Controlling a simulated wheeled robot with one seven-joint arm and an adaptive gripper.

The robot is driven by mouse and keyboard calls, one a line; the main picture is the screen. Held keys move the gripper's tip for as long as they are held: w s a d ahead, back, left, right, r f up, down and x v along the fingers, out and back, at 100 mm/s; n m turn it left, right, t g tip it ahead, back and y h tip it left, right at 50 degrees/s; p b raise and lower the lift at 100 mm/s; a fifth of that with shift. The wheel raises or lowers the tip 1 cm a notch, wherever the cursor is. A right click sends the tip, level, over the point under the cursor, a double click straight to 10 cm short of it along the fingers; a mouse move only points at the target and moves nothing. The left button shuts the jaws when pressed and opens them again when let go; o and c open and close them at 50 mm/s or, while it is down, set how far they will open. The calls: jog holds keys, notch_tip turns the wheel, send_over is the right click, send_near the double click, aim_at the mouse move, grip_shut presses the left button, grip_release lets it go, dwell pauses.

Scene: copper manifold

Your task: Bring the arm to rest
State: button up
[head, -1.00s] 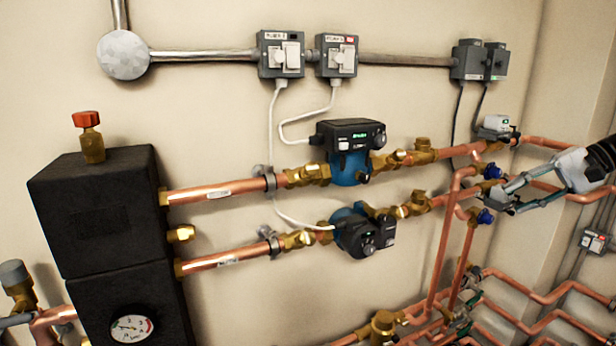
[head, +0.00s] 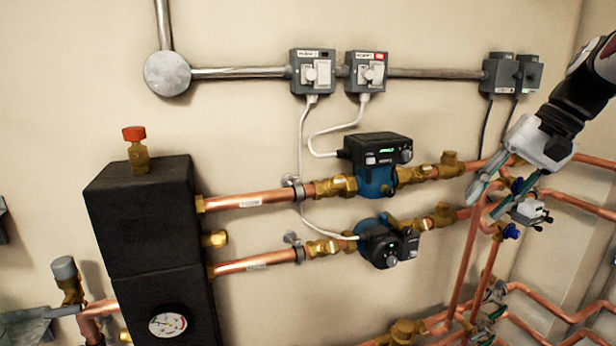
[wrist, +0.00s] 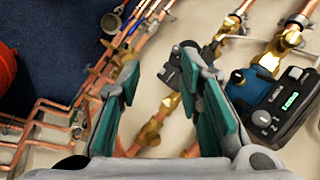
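My gripper (head: 482,196) is at the right in the head view, in front of the copper pipes, with my arm coming in from the upper right. In the wrist view my gripper (wrist: 160,66) shows two spread fingers with teal pads and nothing between them. A small white and grey box (head: 530,211) sits on the pipework just right of and below the fingers, beside a blue valve part (head: 511,231). I cannot tell from the head view whether the fingers touch the pipes behind them.
Two blue and black pumps (head: 376,165) (head: 385,243) sit on the pipe runs left of my gripper. A black block (head: 145,225) with a gauge (head: 168,324) stands at the left. Switch boxes (head: 312,72) hang above. A red object (wrist: 6,70) shows in the wrist view.

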jog(key=s+a+n+h+p, duration=0.25)
jog(key=s+a, duration=0.65)
jog(key=s, duration=0.5)
jog(key=s+a+f+n+t+h+p, duration=0.1)
jog(key=s+f, duration=0.1)
jog(key=s, duration=0.4)
jog(key=s+a+f+n+t+h+p, duration=0.1)
jog(key=s+f+n, duration=0.1)
jog(key=s, duration=0.4)
jog(key=shift+s+a, duration=0.25)
jog(key=shift+s, duration=0.05)
